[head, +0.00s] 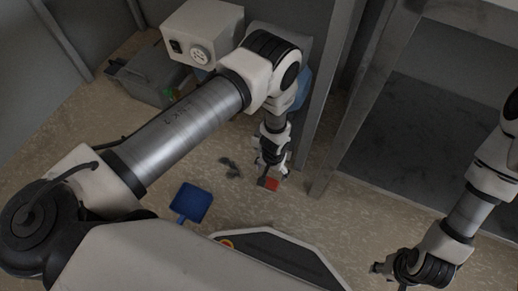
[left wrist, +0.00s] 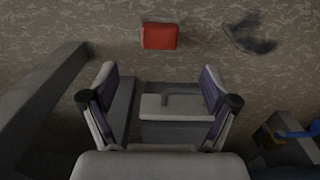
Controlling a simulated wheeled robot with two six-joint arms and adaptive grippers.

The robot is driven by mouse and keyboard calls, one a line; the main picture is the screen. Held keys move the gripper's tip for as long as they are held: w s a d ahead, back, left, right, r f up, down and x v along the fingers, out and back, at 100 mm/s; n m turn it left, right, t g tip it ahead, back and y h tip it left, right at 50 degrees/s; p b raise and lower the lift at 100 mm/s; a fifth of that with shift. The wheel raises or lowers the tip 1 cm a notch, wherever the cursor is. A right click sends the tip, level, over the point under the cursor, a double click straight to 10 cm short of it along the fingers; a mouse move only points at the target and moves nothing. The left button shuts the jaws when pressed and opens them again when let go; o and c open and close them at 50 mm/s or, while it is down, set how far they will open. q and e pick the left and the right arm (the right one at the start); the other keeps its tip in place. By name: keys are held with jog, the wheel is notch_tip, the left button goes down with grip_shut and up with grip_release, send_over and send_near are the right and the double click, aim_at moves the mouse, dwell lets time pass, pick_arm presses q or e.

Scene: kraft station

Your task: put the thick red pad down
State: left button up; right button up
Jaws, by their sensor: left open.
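The thick red pad (head: 271,184) lies on the speckled floor near the foot of a grey post. In the left wrist view the red pad (left wrist: 159,36) shows whole, beyond the fingertips and apart from them. My left gripper (head: 272,170) points down just above and behind the pad in the head view. In the left wrist view its two fingers (left wrist: 158,85) are spread wide with no pad between them. My right gripper (head: 378,268) is at the lower right of the head view, far from the pad; its fingers are too unclear to read.
A dark grey patch (head: 230,168) lies left of the pad. A blue dustpan-like thing (head: 190,203) lies further left. A grey crate (head: 150,82) stands at the back left by a white box (head: 201,32). The grey post (head: 325,165) rises close on the right.

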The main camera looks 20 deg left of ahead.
pick_arm(q)
jog(key=s+a+r, duration=0.5)
jog(key=s+r, duration=0.1)
jog(key=s, duration=0.4)
jog(key=s+a+r, duration=0.6)
jog(key=s, duration=0.4)
jog(key=shift+s+a+n, duration=0.3)
jog(key=shift+n, duration=0.1)
jog(key=shift+r, duration=0.1)
